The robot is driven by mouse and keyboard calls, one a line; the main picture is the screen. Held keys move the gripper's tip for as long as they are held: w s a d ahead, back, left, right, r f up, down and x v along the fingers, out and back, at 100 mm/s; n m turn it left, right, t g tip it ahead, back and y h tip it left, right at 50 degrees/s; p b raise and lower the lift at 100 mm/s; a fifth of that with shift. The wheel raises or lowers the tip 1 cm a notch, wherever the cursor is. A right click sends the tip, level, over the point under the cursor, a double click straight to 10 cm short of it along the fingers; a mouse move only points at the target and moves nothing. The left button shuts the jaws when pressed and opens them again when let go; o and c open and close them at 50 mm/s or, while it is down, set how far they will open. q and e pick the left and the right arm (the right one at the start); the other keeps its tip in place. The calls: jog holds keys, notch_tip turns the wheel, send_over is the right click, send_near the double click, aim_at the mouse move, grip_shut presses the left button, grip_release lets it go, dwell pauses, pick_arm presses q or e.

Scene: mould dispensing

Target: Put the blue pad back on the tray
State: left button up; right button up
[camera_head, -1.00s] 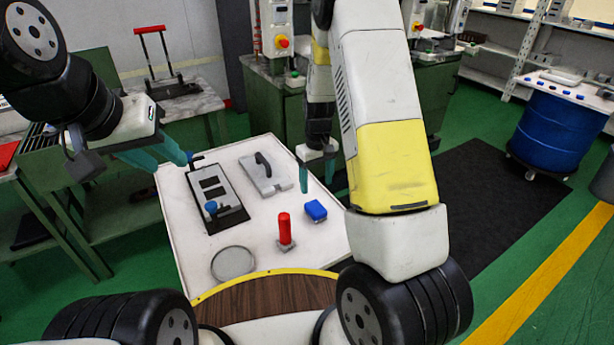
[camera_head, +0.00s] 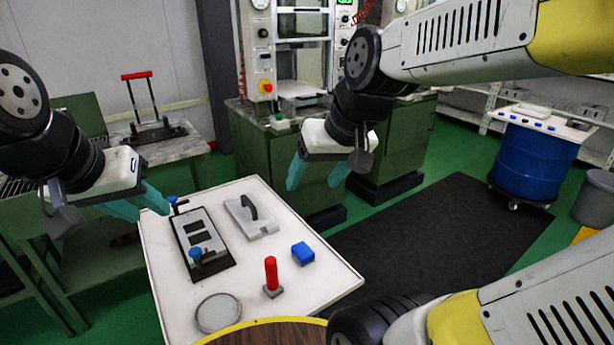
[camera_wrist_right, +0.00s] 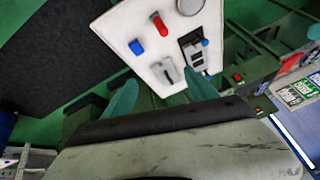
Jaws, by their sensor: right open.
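The blue pad (camera_head: 302,253) lies on the white table (camera_head: 335,290), right of the red-handled tool (camera_head: 271,275). It also shows in the right wrist view (camera_wrist_right: 136,47). My right gripper (camera_head: 312,188) is open and empty, raised beyond the table's far right side, clear of the pad. Its two teal fingers are apart in the right wrist view (camera_wrist_right: 160,98). My left gripper (camera_head: 152,213) hangs at the table's left edge, with its fingers apart and nothing between them. A white tray-like top (camera_head: 556,121) on the blue drum carries several small blue pieces; I cannot tell whether it is the tray meant.
The table also holds a black-framed mould (camera_head: 184,240) with blue knobs, a grey plate with a black handle (camera_head: 268,228) and a round grey dish (camera_head: 218,325). A green press cabinet (camera_head: 250,160) stands behind. The blue drum (camera_head: 537,160) stands far right, past a clear black mat (camera_head: 430,240).

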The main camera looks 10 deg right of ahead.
jog(key=shift+s+r+t, duration=0.2)
jog(key=shift+s+t, duration=0.05)
jog(key=shift+s, duration=0.7)
jog(key=shift+s+r+t, duration=0.2)
jog(key=shift+s+t, duration=0.05)
jog(key=shift+s, duration=0.65)
